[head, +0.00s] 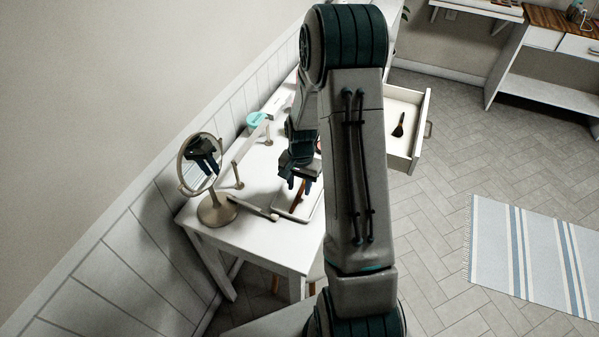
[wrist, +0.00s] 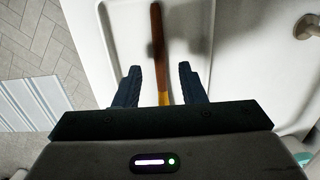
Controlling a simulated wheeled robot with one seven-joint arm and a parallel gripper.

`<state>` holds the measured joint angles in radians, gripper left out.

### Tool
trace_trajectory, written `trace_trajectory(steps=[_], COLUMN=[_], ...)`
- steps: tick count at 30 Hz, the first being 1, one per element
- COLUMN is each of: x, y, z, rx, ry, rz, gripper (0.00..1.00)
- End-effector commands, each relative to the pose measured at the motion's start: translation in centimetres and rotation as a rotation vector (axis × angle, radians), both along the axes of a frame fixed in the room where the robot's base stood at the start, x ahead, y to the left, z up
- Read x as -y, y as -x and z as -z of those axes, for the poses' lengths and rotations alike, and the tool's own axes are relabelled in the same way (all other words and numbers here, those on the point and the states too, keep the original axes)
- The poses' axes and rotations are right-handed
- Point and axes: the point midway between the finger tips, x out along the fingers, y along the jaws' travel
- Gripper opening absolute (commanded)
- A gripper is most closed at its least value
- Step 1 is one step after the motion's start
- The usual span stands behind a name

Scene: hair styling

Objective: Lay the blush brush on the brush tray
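A long thin handle (wrist: 158,45), brown turning orange, runs between my gripper's fingers in the wrist view; it also shows in the head view (head: 297,199). It appears to lie on the white tray (head: 306,219), whose rim shows in the wrist view (wrist: 105,30). No bristles show, so I cannot tell whether it is the blush brush. My gripper (wrist: 160,72) is open, with a gap on both sides of the handle. In the head view my gripper (head: 300,182) is low over the tray. A dark brush (head: 398,126) lies in the open drawer.
A round mirror (head: 203,165) stands at the left of the white table (head: 245,237). A slim rod (head: 252,207) lies between mirror and tray. A teal-topped item (head: 256,119) is farther back. The open drawer (head: 418,145) juts out right. My arm hides the table's right part.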

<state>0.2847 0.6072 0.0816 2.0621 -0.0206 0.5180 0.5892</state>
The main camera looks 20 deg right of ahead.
Motion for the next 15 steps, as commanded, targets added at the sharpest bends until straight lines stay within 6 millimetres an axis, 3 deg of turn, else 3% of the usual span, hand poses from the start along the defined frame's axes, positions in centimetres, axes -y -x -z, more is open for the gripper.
trace_trajectory(steps=[5,15], x=[0.1,0.4], y=[-0.2,-0.5], z=[-2.4,-9.8], rx=[0.006,0.006], ry=[0.002,0.001], rz=[0.0,-0.001], gripper=[0.37,0.37])
